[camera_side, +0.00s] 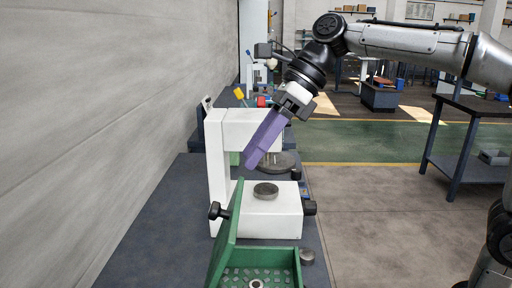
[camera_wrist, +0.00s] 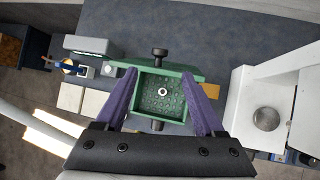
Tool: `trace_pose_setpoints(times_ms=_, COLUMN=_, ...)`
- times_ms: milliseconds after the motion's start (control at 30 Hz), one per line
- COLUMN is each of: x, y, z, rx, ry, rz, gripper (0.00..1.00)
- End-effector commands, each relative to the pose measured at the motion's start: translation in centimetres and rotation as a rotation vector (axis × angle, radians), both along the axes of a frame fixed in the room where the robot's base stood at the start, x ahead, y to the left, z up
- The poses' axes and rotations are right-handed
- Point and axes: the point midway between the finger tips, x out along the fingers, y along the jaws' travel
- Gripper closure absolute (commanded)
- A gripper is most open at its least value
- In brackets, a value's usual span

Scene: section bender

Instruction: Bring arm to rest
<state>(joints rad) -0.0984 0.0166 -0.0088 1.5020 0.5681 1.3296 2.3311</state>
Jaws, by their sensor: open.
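My gripper (camera_side: 250,163) has long purple fingers and hangs tilted in front of the white section bender (camera_side: 218,160) in the side view. In the wrist view my gripper (camera_wrist: 161,90) is open, its fingers apart with nothing between the tips. The bender has a round grey disc (camera_side: 265,190) on its lower block; a round metal part also shows in the wrist view (camera_wrist: 266,119). My arm reaches in from the right, above the bench.
A green open box (camera_side: 297,262) with a raised lid and a small ring inside stands at the front of the dark bench (camera_side: 150,210). A wall runs along the left. Open floor lies to the right, with a dark table (camera_side: 480,110).

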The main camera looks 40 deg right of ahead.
Motion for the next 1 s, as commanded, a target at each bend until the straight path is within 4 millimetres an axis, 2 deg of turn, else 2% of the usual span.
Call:
trace_pose_setpoints(times_ms=167, x=0.0, y=0.0, z=0.0, rx=0.000, ry=-0.001, rz=-0.001, gripper=0.29)
trace_pose_setpoints(times_ms=267, x=-0.5, y=-0.3, z=1.0, rx=0.002, ry=-0.026, rz=-0.007, gripper=0.29)
trace_pose_setpoints(times_ms=367, x=-2.4, y=-0.9, z=2.2, rx=0.001, ry=-0.060, rz=-0.018, gripper=0.29)
trace_pose_setpoints(times_ms=467, x=-5.4, y=-2.3, z=2.0, rx=-0.040, ry=-0.096, rz=-0.025, gripper=0.29)
trace_pose_setpoints(times_ms=600, x=-9.9, y=-5.1, z=-0.4, rx=-0.200, ry=-0.243, rz=0.116, gripper=0.29)
trace_pose_setpoints(times_ms=700, x=-12.4, y=-7.0, z=-2.7, rx=-0.339, ry=-0.353, rz=0.275, gripper=0.29)
trace_pose_setpoints(times_ms=1000, x=-18.1, y=-11.5, z=-9.8, rx=-0.747, ry=-0.598, rz=0.872, gripper=0.29)
